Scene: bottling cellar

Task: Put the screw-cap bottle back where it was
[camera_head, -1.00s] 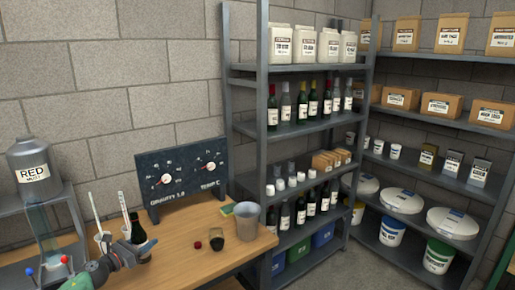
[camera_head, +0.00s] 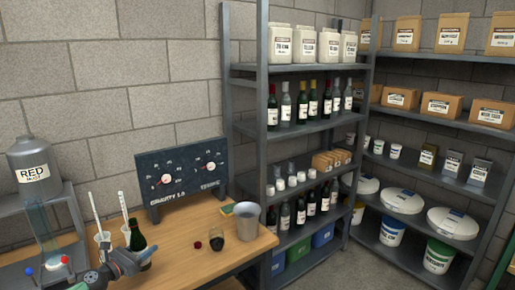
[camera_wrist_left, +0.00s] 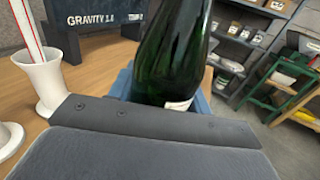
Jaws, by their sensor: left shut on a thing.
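A dark green bottle (camera_head: 137,236) with a pale label is near the left end of the wooden table in the head view. My left gripper (camera_head: 143,258) is shut on its lower part. In the left wrist view the bottle (camera_wrist_left: 172,55) stands between the blue fingers (camera_wrist_left: 122,82), its label partly hidden by the gripper body. The top of the bottle is outside the wrist view. I cannot tell whether its base touches the table. My right gripper is not in view.
White cylinders (camera_head: 103,241) with thin sticks stand left of the bottle. Behind is a gauge panel (camera_head: 183,176). A glass (camera_head: 217,230), a dark red cap-like item (camera_head: 197,245) and a metal bucket (camera_head: 246,217) stand to the right. The metal shelf (camera_head: 300,130) holds several bottles. The table's front right is clear.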

